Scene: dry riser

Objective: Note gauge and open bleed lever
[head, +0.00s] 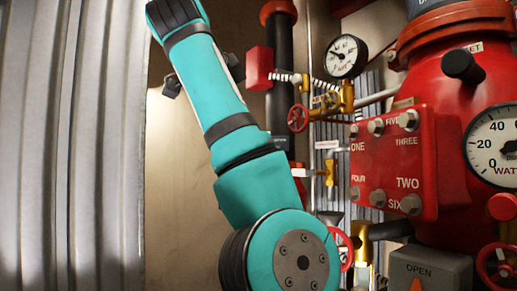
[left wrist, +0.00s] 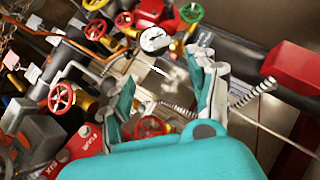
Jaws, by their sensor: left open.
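A small round white gauge (head: 343,56) with a black needle stands at the upper middle of the head view, on brass fittings. It also shows in the left wrist view (left wrist: 153,40). My left gripper (left wrist: 160,85) is open and empty in the left wrist view. Its fingers are apart, with the gauge beyond them and a red handwheel (left wrist: 150,128) low between them.
A red box (head: 260,68) on a coiled cord hangs by a black pipe. A red numbered plate (head: 393,160) and a large water gauge (head: 495,145) are right. A grey OPEN box (head: 430,268) is below. Corrugated metal (head: 70,150) stands left.

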